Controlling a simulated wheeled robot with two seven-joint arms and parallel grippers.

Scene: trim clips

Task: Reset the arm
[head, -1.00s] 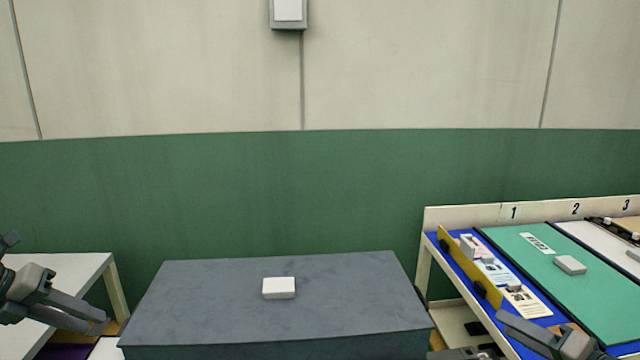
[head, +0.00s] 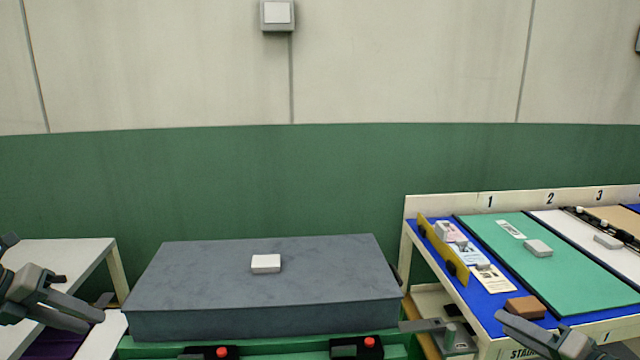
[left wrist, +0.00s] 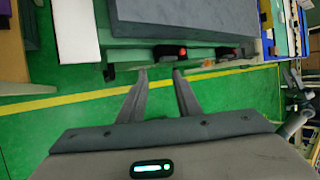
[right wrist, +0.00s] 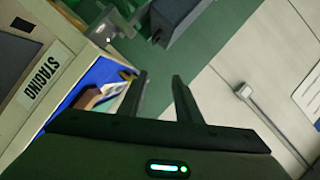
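My left gripper (head: 80,314) is at the lower left of the head view, in front of the white side table. In the left wrist view its two fingers (left wrist: 160,72) stand apart with nothing between them. My right gripper (head: 450,325) is at the lower right of the head view, by the near left corner of the numbered table. In the right wrist view its fingers (right wrist: 158,78) are apart and empty. A small white block (head: 266,263) lies on the grey-topped bench (head: 200,290), apart from both grippers.
The numbered table (head: 430,207) at right carries a green mat (head: 560,280), a grey block (head: 538,248), a brown block (head: 525,307) and cards (head: 490,281). A white table (head: 60,252) stands at left. Red buttons (head: 222,352) show on the bench's front. Most of the bench top is clear.

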